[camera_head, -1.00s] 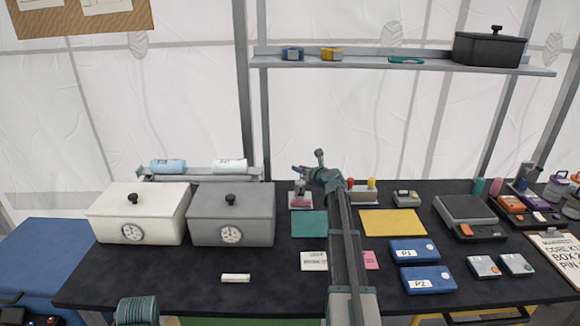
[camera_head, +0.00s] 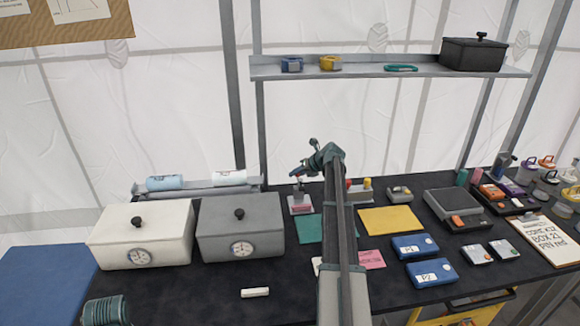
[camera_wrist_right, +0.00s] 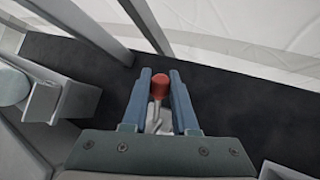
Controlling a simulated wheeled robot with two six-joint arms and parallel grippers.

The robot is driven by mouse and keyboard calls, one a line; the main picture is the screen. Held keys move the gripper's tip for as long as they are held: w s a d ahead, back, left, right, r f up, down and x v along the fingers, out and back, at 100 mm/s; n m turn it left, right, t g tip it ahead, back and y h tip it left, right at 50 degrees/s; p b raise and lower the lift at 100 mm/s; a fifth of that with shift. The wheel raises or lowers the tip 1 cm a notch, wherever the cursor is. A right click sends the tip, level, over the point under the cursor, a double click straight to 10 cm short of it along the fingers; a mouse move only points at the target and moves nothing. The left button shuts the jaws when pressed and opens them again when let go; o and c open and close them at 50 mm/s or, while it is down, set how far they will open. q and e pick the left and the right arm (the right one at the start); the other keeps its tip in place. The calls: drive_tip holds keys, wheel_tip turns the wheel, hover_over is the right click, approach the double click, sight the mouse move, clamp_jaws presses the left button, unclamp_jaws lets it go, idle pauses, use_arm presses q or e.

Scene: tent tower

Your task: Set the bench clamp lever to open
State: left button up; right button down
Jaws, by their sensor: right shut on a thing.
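The bench clamp (camera_head: 301,206) is a small grey block with a pink patch, standing at the back middle of the dark bench. Its lever has a red knob (camera_wrist_right: 160,84) on a metal stem, seen in the right wrist view. My right gripper (camera_head: 297,174) is at the lever, just above the clamp's block. In the wrist view my right gripper (camera_wrist_right: 160,90) has its two blue-grey fingers on either side of the red knob, shut on the lever. My left gripper is not in view.
A white box (camera_head: 120,245) and a grey box (camera_head: 262,245) with dials stand to the left. A block with red and yellow knobs (camera_head: 360,194) stands right of the clamp. A shelf (camera_head: 400,68) spans above. Blue boxes (camera_head: 414,246) lie at the right front.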

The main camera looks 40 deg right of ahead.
drive_tip(key=shift+w+d+g, duration=0.15)
drive_tip(key=shift+g, duration=0.25)
drive_tip(key=shift+w+f+g+y+p, duration=0.15)
drive_tip(key=shift+f+g+y+p, duration=0.25)
drive_tip(key=shift+g+p, duration=0.1)
drive_tip(key=shift+f, duration=0.1)
drive_tip(key=c, duration=0.7)
unclamp_jaws()
drive_tip(key=shift+d, duration=0.1)
drive_tip(key=shift+m, duration=0.3)
